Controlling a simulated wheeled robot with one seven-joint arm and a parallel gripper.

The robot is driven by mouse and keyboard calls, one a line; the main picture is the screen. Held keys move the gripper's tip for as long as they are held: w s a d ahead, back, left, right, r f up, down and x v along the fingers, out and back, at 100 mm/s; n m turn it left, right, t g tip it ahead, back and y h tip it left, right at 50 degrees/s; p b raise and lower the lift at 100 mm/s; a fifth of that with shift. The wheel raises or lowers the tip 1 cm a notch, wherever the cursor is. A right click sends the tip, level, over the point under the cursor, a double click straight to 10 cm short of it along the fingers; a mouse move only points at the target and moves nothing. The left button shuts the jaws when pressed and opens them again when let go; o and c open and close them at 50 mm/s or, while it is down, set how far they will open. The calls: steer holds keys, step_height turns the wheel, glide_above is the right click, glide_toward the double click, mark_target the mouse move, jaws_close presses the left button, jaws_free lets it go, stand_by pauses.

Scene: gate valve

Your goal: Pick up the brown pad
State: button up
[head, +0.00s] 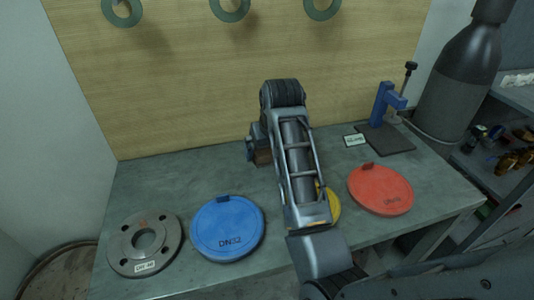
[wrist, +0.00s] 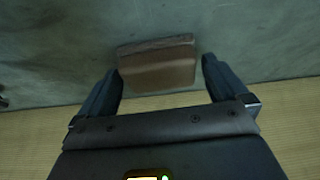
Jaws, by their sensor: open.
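The brown pad (wrist: 158,67) is a small block with a darker upper edge, lying on the grey-green bench top. In the wrist view it sits between the two fingers of my gripper (wrist: 160,70), with a gap on the right side and a narrower one on the left. My gripper is open and holds nothing. In the head view the pad (head: 262,157) shows only partly, near the back of the bench beside my arm. My arm hides the rest of it and most of the gripper.
A grey flange (head: 116,246), a blue disc (head: 228,243), a yellow disc (head: 334,206) partly behind my arm, and a red disc (head: 380,190) lie along the bench. A blue clamp stand (head: 381,103) stands at the back right. A wooden board (head: 180,80) rises behind.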

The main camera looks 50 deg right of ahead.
steer(key=c, duration=0.9)
steer(key=shift+o, duration=0.2)
steer(key=shift+r, duration=0.6)
steer(key=r, duration=0.2)
steer(key=d+r, duration=0.1)
steer(key=shift+s+r+b, duration=0.25)
steer(key=shift+s+b, duration=0.05)
steer(key=shift+s, duration=0.05)
steer(key=s+d+r+p, duration=0.2)
steer(key=s+d+r, duration=0.4)
steer(key=d, duration=0.2)
steer(key=shift+d+r, duration=0.15)
steer(key=shift+d, duration=0.05)
steer(key=shift+s, duration=0.1)
